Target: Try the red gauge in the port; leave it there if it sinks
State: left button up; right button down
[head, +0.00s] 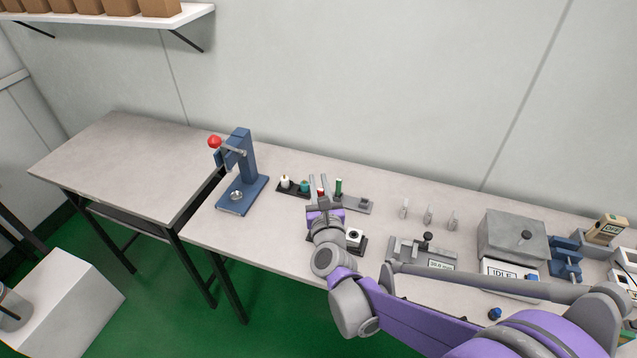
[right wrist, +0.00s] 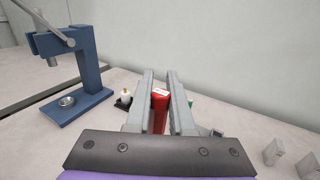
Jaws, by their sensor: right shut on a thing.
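The red gauge (right wrist: 160,108) stands between the two fingers of my right gripper (right wrist: 160,88), which is shut on it; a pale label shows on its top. In the head view the red gauge (head: 321,192) shows small between the fingertips of my right gripper (head: 321,184), over the gauge rack (head: 357,205). Its lower end is hidden, so I cannot tell whether it is clear of the rack. My left gripper is not in view.
White (head: 285,182), teal (head: 304,186) and green (head: 338,186) gauges stand close around my gripper. A blue lever press (head: 241,175) stands left. The left table is bare.

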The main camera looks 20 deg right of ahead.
dwell(0.3)
jog(key=shift+f+b, duration=1.6)
jog(key=shift+f, duration=0.85)
jog(key=shift+f+b, duration=0.7)
jog(key=shift+f, duration=0.55)
dwell(0.3)
dwell(0.5)
jog(key=c, duration=0.7)
grip_release()
jog(key=s, duration=0.7)
jog(key=s+a, duration=0.1)
jog(key=s, duration=0.2)
jog(key=shift+s+a, duration=0.1)
jog(key=shift+s, duration=0.25)
